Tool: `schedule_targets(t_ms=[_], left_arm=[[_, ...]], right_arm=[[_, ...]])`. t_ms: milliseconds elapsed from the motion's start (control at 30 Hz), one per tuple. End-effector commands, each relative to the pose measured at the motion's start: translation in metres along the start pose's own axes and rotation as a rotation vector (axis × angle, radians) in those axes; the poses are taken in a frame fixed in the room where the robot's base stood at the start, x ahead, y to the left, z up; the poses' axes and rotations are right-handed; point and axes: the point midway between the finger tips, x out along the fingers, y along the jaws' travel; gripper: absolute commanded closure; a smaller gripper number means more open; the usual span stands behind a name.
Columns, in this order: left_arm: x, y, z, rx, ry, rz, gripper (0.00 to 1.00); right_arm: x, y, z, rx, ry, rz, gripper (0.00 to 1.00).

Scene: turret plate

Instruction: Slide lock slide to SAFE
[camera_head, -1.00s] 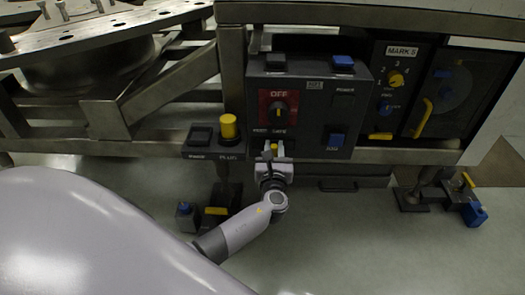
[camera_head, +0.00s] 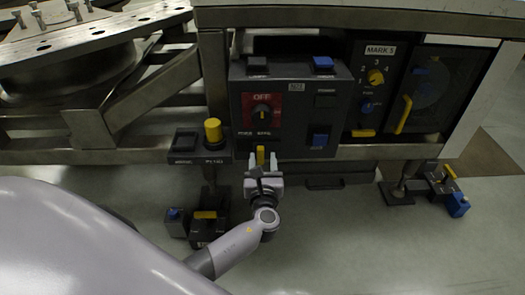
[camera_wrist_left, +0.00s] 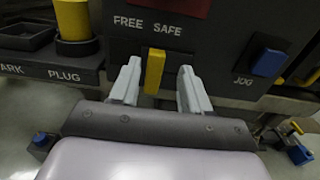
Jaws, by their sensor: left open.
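The lock slide is a small yellow tab (camera_wrist_left: 154,71) low on the dark control box, below the labels FREE and SAFE. In the left wrist view it stands beneath the gap between the two words, nearer SAFE. My left gripper (camera_wrist_left: 156,84) is open, with one finger on each side of the tab and a visible gap on both sides. In the head view the left gripper (camera_head: 262,162) is at the box's lower edge, with the yellow tab (camera_head: 260,155) between its fingers. My right gripper is not in view.
The box carries a red OFF dial (camera_head: 262,112) and a blue JOG button (camera_head: 319,139). A yellow plug (camera_head: 213,131) and a PARK tray (camera_head: 185,142) sit left of it. A MARK 5 panel (camera_head: 375,85) is at right.

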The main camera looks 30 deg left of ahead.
Motion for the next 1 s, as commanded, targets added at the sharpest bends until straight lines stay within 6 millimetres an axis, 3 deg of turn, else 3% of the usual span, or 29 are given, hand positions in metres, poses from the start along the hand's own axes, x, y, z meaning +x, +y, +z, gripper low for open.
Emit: schedule_targets(t_ms=[233, 800, 900, 1000], left_arm=[[-0.029, -0.001, 0.001, -0.001, 0.001, -0.002, 0.53], [-0.031, -0.001, -0.001, -0.007, 0.004, -0.001, 0.53], [-0.036, 0.003, -0.007, -0.074, 0.039, -0.002, 0.53], [-0.049, 0.008, -0.021, -0.251, 0.125, -0.002, 0.53]], right_arm=[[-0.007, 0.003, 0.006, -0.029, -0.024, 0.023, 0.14], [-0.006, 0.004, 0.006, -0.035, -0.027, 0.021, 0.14], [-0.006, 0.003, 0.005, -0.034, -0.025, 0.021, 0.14], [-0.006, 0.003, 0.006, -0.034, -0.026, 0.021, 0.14]])
